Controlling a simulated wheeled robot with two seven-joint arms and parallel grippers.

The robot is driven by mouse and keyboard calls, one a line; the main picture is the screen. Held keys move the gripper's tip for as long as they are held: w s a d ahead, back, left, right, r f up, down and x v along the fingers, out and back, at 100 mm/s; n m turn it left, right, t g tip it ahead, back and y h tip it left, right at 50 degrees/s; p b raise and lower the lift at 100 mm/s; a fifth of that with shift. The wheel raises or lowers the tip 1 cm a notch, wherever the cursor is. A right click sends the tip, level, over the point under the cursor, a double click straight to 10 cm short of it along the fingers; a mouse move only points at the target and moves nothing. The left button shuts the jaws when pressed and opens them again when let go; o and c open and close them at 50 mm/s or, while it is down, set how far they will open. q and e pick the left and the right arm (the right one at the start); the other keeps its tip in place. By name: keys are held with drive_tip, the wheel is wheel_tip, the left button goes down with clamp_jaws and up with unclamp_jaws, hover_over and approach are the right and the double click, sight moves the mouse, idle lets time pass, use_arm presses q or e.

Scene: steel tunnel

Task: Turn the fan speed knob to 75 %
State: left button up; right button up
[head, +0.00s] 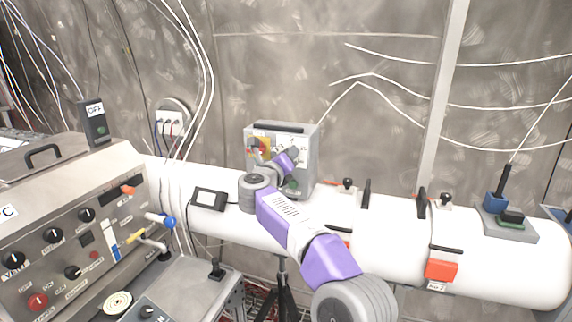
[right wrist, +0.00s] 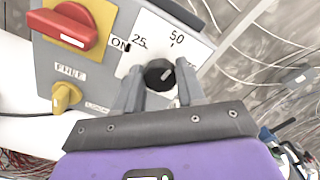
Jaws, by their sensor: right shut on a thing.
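The grey control box (head: 309,135) stands on top of the white duct in the head view, with my right arm reaching to its front. In the right wrist view, the black fan speed knob (right wrist: 158,75) sits on a white dial plate (right wrist: 152,27) marked 25 and 50. Its light pointer line leans to the upper right; the rest of the scale is hidden or out of frame. My right gripper (right wrist: 160,80) is shut on the knob, one finger on each side; in the head view my right gripper (head: 289,157) hides the knob. My left gripper is not in view.
A red rotary switch (right wrist: 68,27) on a yellow plate and a yellow knob (right wrist: 66,96) are left of the dial. A sloped console (head: 75,235) stands at the left. A small black display (head: 209,199) sits on the duct. A loose cable (head: 350,95) runs up the wall.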

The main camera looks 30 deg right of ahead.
drive_tip(key=shift+s+m+b, duration=0.1)
drive_tip(key=shift+m+b, duration=2.95)
drive_tip(key=shift+m, duration=2.95)
drive_tip(key=o, duration=1)
drive_tip(key=shift+o, duration=0.2)
drive_tip(key=shift+s, duration=0.1)
drive_tip(key=b+v, duration=0.2)
drive_tip(key=v, duration=0.5)
drive_tip(key=shift+a+b, duration=0.15)
drive_tip(key=shift+b, duration=0.15)
